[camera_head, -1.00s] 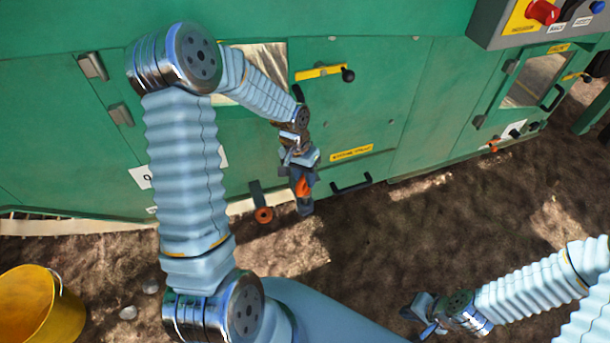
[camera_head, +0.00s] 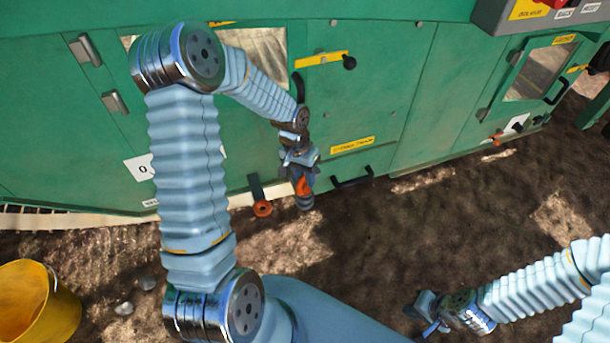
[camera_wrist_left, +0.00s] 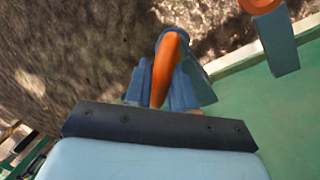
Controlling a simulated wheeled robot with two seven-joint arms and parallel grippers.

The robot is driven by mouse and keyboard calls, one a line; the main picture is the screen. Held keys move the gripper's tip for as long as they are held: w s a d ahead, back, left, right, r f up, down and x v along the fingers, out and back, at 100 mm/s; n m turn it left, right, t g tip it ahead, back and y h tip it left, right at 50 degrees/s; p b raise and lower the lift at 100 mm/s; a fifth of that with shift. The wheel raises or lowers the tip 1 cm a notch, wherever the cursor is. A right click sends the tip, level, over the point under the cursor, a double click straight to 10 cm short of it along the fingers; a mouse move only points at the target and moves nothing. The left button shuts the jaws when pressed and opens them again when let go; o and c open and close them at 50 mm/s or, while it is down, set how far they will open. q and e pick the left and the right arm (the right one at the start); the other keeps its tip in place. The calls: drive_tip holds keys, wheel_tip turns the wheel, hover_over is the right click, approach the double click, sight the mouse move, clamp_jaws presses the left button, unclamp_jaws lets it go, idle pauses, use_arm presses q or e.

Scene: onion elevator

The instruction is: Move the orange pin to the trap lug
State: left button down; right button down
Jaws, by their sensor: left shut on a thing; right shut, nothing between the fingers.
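The orange pin (camera_wrist_left: 167,68) is between the fingers of my left gripper (camera_wrist_left: 172,85) in the left wrist view, its curved orange part showing. In the head view, my left gripper (camera_head: 304,192) is shut on it near the green machine's lower edge, just right of a grey strap with an orange ring (camera_head: 262,208). The ring also shows at the top right of the left wrist view (camera_wrist_left: 258,5), apart from the gripper. I cannot tell whether this strap is the trap lug. The yellow stone trap label (camera_head: 352,145) is above right of the gripper. My right gripper (camera_head: 425,316) is shut and empty over the ground.
The green machine (camera_head: 410,110) fills the back. A yellow bucket (camera_head: 65,310) stands at lower left. The brown ground in the middle is clear.

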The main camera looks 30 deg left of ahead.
use_arm(q)
drive_tip(key=c, duration=0.9)
unclamp_jaws()
drive_tip(key=shift+o, duration=0.2)
drive_tip(key=shift+r, duration=0.1)
wheel_tip(320, 180, up, 7)
drive_tip(key=a, duration=0.1)
drive_tip(key=shift+a, duration=0.25)
drive_tip(key=shift+r, duration=0.1)
